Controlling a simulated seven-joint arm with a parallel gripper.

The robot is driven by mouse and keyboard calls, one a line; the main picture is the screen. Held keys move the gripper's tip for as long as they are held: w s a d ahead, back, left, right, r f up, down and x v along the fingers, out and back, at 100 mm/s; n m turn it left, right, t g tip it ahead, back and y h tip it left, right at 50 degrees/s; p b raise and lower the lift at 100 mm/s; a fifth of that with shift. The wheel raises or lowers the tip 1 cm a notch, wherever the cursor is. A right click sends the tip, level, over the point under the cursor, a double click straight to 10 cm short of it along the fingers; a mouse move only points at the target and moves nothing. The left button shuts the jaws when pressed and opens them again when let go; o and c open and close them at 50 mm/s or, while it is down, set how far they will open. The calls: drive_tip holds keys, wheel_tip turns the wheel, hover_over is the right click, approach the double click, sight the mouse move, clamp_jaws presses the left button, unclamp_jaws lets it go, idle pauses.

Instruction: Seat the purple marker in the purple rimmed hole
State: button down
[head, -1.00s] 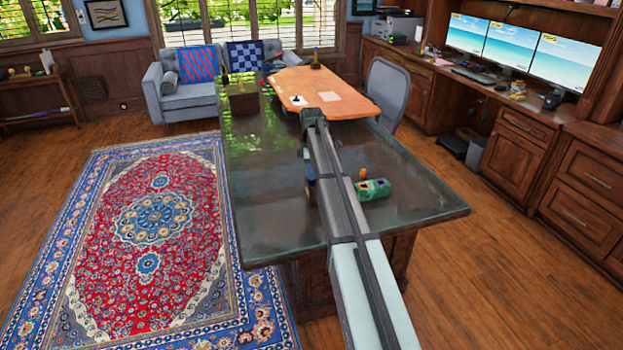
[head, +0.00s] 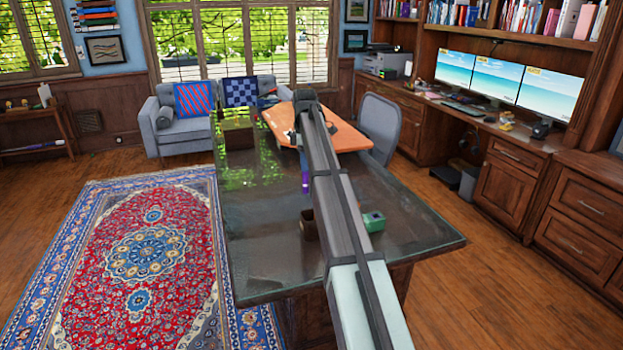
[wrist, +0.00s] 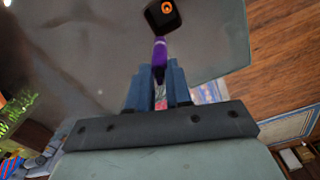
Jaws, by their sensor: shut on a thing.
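The purple marker (wrist: 160,52) is between the two blue-grey fingers of my gripper (wrist: 159,72) in the wrist view, sticking out past their tips. In the head view the purple marker (head: 305,183) hangs roughly upright left of my arm, above the dark desk; my arm hides most of the gripper there. A dark brown block (head: 308,226) stands on the desk nearer the camera. A dark block with an orange ring or orange thing in it (wrist: 163,14) shows beyond the marker tip in the wrist view. I cannot make out a purple rim.
A green block (head: 373,222) with a dark opening stands right of my arm on the glossy desk (head: 262,262). An orange-brown tabletop (head: 345,136) adjoins the far end, with a grey chair (head: 381,122) beside it. The desk's left side is mostly clear.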

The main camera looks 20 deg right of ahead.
drive_tip(key=shift+d+r, duration=0.1)
drive_tip(key=shift+d, duration=0.35)
drive_tip(key=s+d+f, duration=0.2)
drive_tip(key=d+f, duration=0.6)
drive_tip(key=d, duration=0.4)
drive_tip(key=s+d+f, duration=0.3)
drive_tip(key=d+f, duration=0.6)
drive_tip(key=d, duration=0.3)
drive_tip(key=shift+d, duration=0.35)
drive_tip(key=c, duration=1)
unclamp_jaws()
drive_tip(key=shift+c, duration=0.2)
drive_tip(key=shift+d, duration=0.1)
drive_tip(key=shift+r, duration=0.1)
